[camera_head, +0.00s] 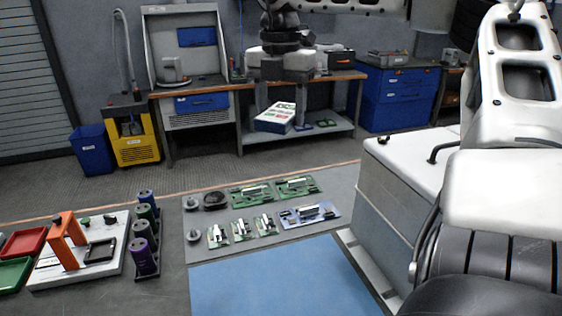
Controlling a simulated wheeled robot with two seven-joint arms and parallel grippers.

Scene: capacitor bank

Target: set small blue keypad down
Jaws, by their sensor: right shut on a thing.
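The small blue keypad (275,118) is a box with blue sides and a pale top face carrying coloured marks. It hangs tilted in the air at the upper middle of the head view. My right gripper (281,100) points down from the top of the view and is shut on the keypad, with its fingers at the keypad's upper part. Exactly where the fingers touch it is too small to tell. My left gripper is not in view.
A grey mat (300,222) on the near table holds several green boards and dark round parts. A blue mat (280,280) in front is bare. Workbenches (215,95) line the back.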

